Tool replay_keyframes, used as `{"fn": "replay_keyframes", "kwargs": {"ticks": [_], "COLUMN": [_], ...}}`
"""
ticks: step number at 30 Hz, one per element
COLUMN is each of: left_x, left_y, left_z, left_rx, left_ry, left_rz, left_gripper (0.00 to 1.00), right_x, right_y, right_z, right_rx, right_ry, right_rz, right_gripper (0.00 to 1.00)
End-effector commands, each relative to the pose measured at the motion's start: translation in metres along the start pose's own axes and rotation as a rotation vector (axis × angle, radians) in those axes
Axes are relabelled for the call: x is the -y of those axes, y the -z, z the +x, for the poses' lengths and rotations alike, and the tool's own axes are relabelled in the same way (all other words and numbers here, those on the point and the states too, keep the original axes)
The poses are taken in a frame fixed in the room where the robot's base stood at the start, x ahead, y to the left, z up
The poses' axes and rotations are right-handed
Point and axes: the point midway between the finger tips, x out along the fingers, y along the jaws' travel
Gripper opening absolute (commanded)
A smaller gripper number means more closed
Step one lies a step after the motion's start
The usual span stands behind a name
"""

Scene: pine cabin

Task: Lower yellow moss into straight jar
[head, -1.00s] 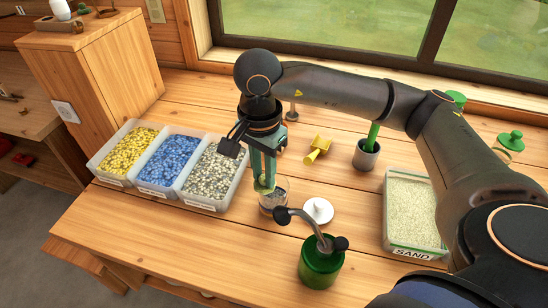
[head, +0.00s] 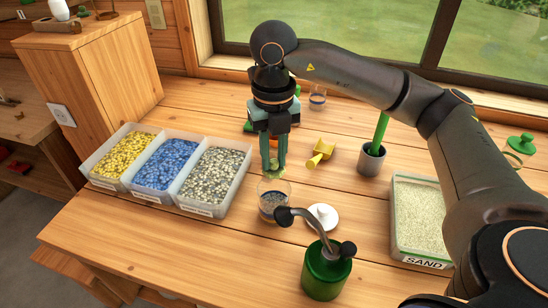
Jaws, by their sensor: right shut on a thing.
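My right gripper (head: 273,163) points down, with its fingers shut on a small clump of yellow-green moss (head: 274,169). The moss is mostly hidden between the fingertips. The straight jar (head: 272,204) is clear glass with a dark, bluish layer inside, and stands on the table just in front of and below the fingertips. The gripper is slightly behind the jar's rim in the picture, and the moss appears above it; I cannot tell the exact height. My left gripper is not in view.
Gravel bins (head: 212,178) are at left, a sand box (head: 421,220) at right. A yellow scoop (head: 319,153) and grey cup (head: 371,160) are behind.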

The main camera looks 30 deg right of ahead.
Motion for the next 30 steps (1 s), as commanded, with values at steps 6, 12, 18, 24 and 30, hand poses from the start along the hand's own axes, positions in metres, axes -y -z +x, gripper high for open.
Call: {"fn": "replay_keyframes", "kwargs": {"ticks": [6,12,18,24,30], "left_x": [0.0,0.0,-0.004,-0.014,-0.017], "left_y": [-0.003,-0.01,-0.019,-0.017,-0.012], "left_z": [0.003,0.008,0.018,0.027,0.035], "left_rx": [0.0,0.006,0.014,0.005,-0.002], "left_ry": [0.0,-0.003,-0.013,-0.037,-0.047], "left_rz": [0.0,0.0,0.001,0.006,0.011], "left_gripper": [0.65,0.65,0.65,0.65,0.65], "right_x": [0.001,0.001,0.001,0.001,0.001], "right_y": [-0.001,-0.001,-0.001,0.0,-0.001], "right_z": [0.002,0.013,0.033,0.053,0.064], "right_rx": [-0.001,-0.001,-0.001,-0.001,-0.001], "right_ry": [-0.001,-0.001,-0.001,-0.001,-0.001], "right_rz": [0.079,0.077,0.076,0.075,0.074], "right_gripper": [0.08,0.08,0.08,0.08,0.08]}}
